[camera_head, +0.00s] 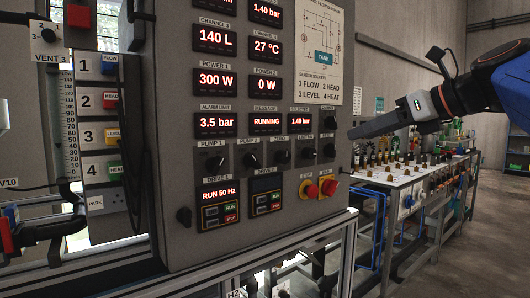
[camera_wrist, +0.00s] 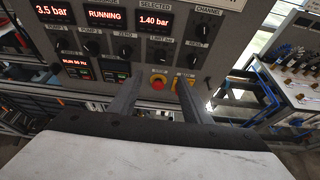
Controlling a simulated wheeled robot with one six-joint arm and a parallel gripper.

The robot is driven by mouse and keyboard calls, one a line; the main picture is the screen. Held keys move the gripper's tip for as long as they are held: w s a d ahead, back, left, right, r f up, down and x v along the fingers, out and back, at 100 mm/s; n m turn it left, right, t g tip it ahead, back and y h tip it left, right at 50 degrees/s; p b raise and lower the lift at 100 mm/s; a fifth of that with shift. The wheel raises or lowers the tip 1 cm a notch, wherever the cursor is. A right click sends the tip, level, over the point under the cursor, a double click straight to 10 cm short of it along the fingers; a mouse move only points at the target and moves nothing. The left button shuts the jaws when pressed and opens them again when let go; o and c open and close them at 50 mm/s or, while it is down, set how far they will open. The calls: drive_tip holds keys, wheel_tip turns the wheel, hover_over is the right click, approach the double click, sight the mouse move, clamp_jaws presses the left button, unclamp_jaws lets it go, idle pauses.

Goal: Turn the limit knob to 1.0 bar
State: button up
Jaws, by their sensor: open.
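The limit knob (camera_head: 307,154) is a black knob under a "LIMIT bar" label on the grey control panel (camera_head: 270,180); it also shows in the wrist view (camera_wrist: 160,53). Its pointer angle is too small to read. The "SELECTED" display (camera_head: 300,122) above it reads 1.40 bar. The "ALARM LIMIT" display (camera_head: 217,123) reads 3.5 bar.
Nearby are the zero knob (camera_head: 281,157), the reset knob (camera_head: 329,151), the channel knob (camera_head: 328,116) and pump knobs. Red stop buttons (camera_head: 329,187) sit below. A bench with several fittings (camera_head: 400,180) stands at right. Floor is free at far right.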

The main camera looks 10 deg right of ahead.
sight(313, 153)
drive_tip(key=shift+x, duration=8.15)
drive_tip(key=shift+s+f, duration=0.1)
drive_tip(key=c, duration=1)
drive_tip(key=shift+c, duration=0.2)
